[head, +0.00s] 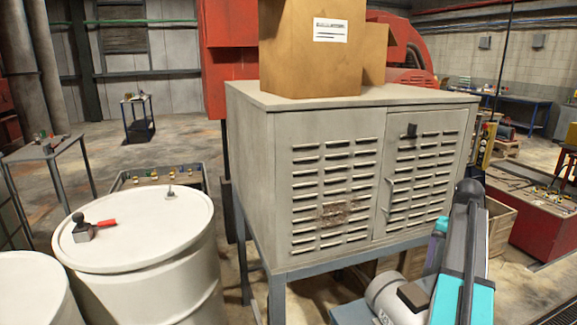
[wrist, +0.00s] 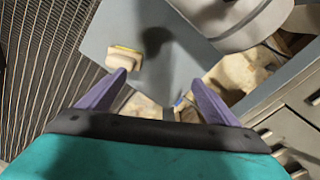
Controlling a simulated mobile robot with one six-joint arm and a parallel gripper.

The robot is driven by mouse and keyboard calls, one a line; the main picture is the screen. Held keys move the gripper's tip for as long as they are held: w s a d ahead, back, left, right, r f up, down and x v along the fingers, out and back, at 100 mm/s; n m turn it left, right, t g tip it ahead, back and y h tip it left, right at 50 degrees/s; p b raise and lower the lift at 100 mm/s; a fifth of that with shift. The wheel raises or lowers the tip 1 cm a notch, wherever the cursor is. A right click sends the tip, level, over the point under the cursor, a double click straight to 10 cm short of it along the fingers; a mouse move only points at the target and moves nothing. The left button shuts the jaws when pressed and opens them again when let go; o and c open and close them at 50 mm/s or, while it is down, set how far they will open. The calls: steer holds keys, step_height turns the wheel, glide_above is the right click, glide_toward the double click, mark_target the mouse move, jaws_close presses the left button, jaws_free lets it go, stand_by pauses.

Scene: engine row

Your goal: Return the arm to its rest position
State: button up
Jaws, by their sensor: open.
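My arm (head: 465,255), teal and dark grey, is bent upward at the lower right of the head view, in front of the right side of the louvred cabinet. In the wrist view my gripper (wrist: 158,78) has its two purple fingers spread wide apart, with nothing between them. Below the fingers is a flat blue-grey surface (wrist: 185,62) with a dark shadow on it. A small cream block with a yellowish top (wrist: 125,58) shows just beyond the left fingertip; I cannot tell whether they touch.
The grey louvred cabinet (head: 250,160) stands close ahead on legs, with cardboard boxes (head: 312,50) on top. A red workbench (head: 545,215) is at right. Floor grating (wrist: 45,60) shows in the wrist view.

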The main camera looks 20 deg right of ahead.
steer(key=w+a+f+n+b, duration=0.15)
steer(key=w+a+n, duration=0.25)
steer(key=w+a, duration=1.3)
steer(key=s+a+f+n+y+p, duration=0.1)
steer(key=a+f+n+p, duration=0.1)
steer(key=a+f, duration=0.35)
steer(key=s+a+f+n+g+p, duration=0.1)
steer(key=a+f+n, duration=0.1)
steer(key=a, duration=0.7)
steer(key=s+a+f+n+y+p, duration=0.1)
steer(key=s+a+f+p, duration=0.15)
steer(key=a, duration=0.45)
steer(key=s+a+f+n+g+p, duration=0.2)
steer(key=s+a+f+p, duration=0.1)
steer(key=s+a+f, duration=0.6)
steer(key=s+a+f+n+g+p, duration=0.25)
steer(key=s+a+f, duration=0.35)
steer(key=s, duration=0.4)
steer(key=s+f+b, duration=0.5)
steer(key=s+f, duration=0.1)
steer(key=f, duration=0.7)
steer(key=s+f+m+h+b, duration=0.1)
steer(key=s+f+b, duration=0.5)
steer(key=f, duration=0.8)
steer(key=shift+s+h, duration=0.3)
steer(key=shift+s, duration=0.05)
steer(key=shift+d+r+m, duration=0.1)
steer(key=shift+m, duration=0.15)
